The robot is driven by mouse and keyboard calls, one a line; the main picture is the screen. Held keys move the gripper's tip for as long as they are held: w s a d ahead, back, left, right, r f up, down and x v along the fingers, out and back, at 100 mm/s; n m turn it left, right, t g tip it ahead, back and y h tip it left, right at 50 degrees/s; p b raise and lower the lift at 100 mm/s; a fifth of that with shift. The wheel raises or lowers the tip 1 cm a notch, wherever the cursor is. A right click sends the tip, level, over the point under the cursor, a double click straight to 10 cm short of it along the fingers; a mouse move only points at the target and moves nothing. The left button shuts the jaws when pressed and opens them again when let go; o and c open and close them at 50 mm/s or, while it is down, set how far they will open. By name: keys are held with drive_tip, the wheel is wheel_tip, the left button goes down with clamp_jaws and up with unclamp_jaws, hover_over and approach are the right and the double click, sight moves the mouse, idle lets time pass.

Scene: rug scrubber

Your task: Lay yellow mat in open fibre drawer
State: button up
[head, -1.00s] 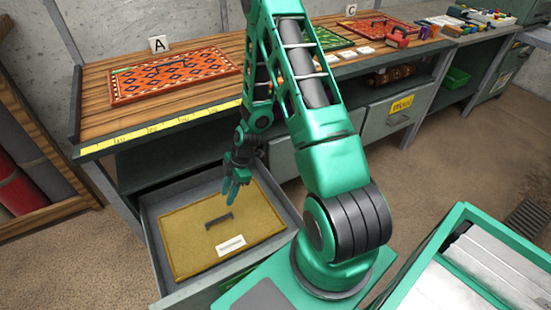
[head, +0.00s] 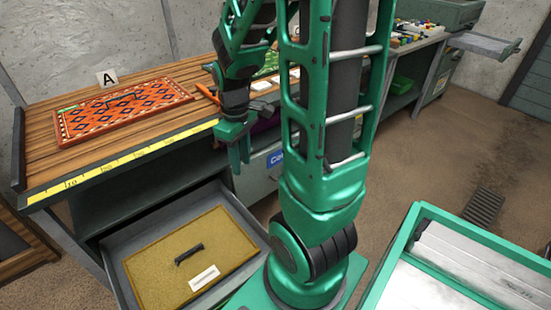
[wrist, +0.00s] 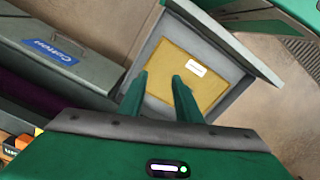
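The yellow mat (head: 165,252) lies flat inside the open grey drawer (head: 222,196), with a black handle and a white label facing up. It also shows in the wrist view (wrist: 208,85), with drawer walls around it. My gripper (head: 240,166) is raised in front of the bench edge, above and apart from the mat. In the wrist view my two green fingers (wrist: 160,80) stand apart with nothing between them.
A wooden bench (head: 40,125) bears an orange patterned rug (head: 120,110) beside a card marked A (head: 107,78). A closed drawer with a blue label (head: 276,158) is to the right of the open one. A green-rimmed tray (head: 470,235) with pale slabs is at lower right.

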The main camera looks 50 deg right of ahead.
drive_tip(key=s+r+m, duration=0.4)
drive_tip(key=s, duration=0.3)
drive_tip(key=s+a+r+m, duration=0.1)
drive_tip(key=s+r+m, duration=0.3)
drive_tip(key=s, duration=0.3)
drive_tip(key=shift+s+r+m, duration=0.15)
drive_tip(key=shift+r+m, duration=0.25)
drive_tip(key=shift+m, duration=0.1)
